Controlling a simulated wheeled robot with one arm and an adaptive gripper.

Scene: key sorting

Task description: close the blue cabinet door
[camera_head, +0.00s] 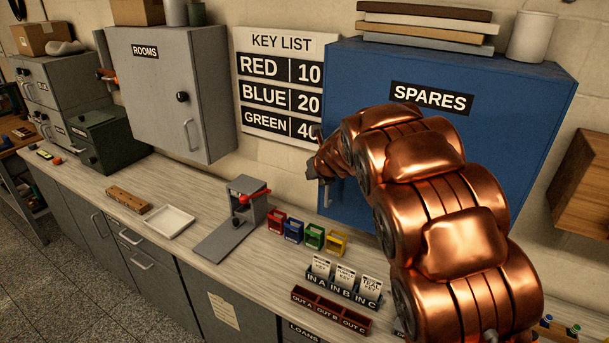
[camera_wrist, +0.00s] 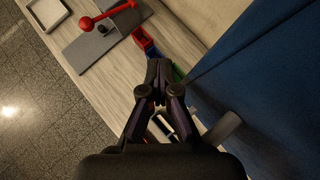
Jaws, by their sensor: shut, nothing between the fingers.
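The blue cabinet (camera_head: 360,75) with a SPARES label hangs on the wall at the right in the head view. Its door front looks flush or nearly flush with the body; my copper arm hides much of it, so I cannot tell if a small gap remains. A grey handle (camera_head: 328,193) shows low at the door's left edge. My gripper (camera_head: 313,174) is shut and empty at that left edge, close to the handle. In the wrist view the gripper (camera_wrist: 158,66) points along the counter, with the blue door (camera_wrist: 235,75) to its right and the grey handle (camera_wrist: 226,127) nearby.
Below lie a wooden counter (camera_head: 185,245), a grey stand with a red lever (camera_head: 240,215), several small coloured bins (camera_head: 293,231) and a card rack (camera_head: 342,290). A grey ROOMS cabinet (camera_head: 165,90) hangs left of the key list (camera_head: 280,45). Boards (camera_head: 425,25) lie on the blue cabinet.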

